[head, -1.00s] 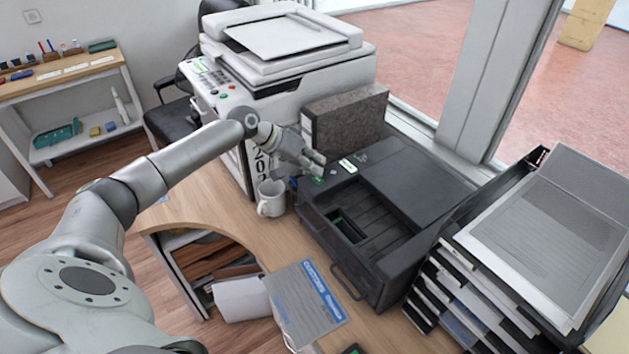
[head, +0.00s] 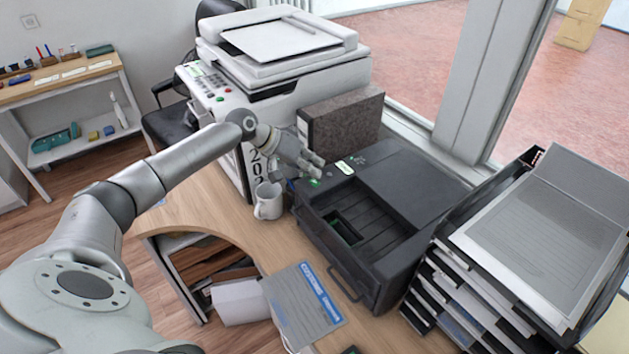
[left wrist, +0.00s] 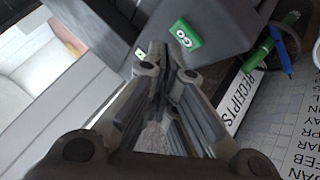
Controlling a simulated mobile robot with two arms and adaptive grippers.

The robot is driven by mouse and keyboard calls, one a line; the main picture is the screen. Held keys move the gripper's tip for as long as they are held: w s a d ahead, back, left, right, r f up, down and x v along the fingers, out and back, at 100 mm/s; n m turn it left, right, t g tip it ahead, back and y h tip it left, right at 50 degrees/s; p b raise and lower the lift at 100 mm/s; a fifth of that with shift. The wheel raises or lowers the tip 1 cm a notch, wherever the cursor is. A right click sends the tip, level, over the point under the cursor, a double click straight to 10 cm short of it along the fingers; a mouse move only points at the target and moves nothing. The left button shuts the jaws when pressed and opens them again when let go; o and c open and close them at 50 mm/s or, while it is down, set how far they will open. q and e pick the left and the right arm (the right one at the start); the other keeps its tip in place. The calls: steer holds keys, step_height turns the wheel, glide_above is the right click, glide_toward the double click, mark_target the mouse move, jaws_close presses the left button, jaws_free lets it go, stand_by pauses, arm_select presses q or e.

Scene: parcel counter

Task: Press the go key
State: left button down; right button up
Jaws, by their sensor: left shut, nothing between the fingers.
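The go key is a green key with white "GO" lettering in the left wrist view (left wrist: 185,35), on a dark grey machine. In the head view the green key (head: 315,183) shows just below my left fingertips, on the near left corner of the black printer (head: 415,185). My left gripper (head: 319,171) is shut and empty, pointing at that corner. In the left wrist view its fingertips (left wrist: 165,62) lie close to the key, slightly left of it and below it. I cannot tell whether they touch it. My right gripper is not in view.
A white mug (head: 268,201) stands close beneath the left gripper. A grey binder (head: 343,123) stands behind the printer's controls, and a large copier (head: 285,40) is behind left. Stacked paper trays (head: 540,225) are at the right. A blue-headed form (head: 305,300) lies in front.

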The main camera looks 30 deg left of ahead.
mark_target(313, 179)
arm_select(q)
steer(key=shift+f, duration=0.1)
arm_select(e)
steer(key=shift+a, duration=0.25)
arm_select(q)
steer(key=shift+f, duration=0.35)
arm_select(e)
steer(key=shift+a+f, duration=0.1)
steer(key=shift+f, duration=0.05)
arm_select(q)
steer(key=shift+f, duration=0.25)
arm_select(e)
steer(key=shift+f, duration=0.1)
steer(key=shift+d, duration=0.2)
arm_select(q)
steer(key=shift+r+p, duration=0.45)
steer(key=shift+r, duration=0.25)
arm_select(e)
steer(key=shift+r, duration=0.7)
arm_select(q)
steer(key=shift+r, duration=0.1)
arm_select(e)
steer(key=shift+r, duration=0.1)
arm_select(q)
step_height(313, 179, up, 6)
steer(key=p, duration=0.5)
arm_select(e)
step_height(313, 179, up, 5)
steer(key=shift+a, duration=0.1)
